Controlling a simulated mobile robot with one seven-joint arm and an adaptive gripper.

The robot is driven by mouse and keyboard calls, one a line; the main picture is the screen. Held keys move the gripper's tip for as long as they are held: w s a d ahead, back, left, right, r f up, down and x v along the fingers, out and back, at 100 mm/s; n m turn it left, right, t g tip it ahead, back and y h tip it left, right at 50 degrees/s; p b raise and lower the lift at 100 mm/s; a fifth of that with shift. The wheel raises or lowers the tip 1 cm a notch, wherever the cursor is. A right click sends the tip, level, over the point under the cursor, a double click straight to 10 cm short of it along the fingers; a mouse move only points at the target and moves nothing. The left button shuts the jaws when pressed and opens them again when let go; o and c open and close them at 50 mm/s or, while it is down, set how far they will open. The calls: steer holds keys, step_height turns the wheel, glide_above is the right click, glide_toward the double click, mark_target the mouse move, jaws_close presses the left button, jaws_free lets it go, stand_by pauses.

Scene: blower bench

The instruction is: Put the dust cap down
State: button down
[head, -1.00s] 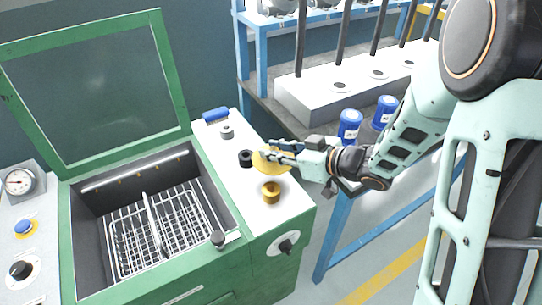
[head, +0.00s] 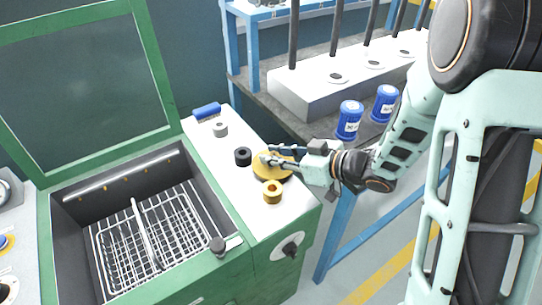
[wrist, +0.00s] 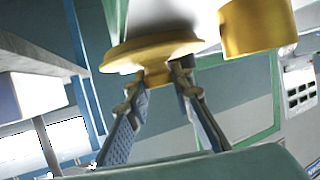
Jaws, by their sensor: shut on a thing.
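The dust cap is a yellow disc (head: 284,172) with a narrower knob. My gripper (head: 266,154) reaches in from the right over the white top of the green machine. In the wrist view my gripper (wrist: 160,78) is shut on the knob of the dust cap (wrist: 150,48). The cap's flat side faces the white top, between a black ring and a brass-coloured ring. I cannot tell whether it touches the surface.
The brass-coloured ring (head: 272,193) stands just in front of the cap, and the black ring (head: 243,156) to its left. A grey ring (head: 220,130) and a blue roller (head: 206,111) are farther back. Blue canisters (head: 349,120) stand on the bench behind. The open basin (head: 75,245) is at left.

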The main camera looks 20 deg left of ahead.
steer(key=shift+f, duration=0.1)
steer(key=c, duration=1.7)
jaws_free()
steer(key=shift+f+b, duration=0.1)
steer(key=shift+b, duration=0.3)
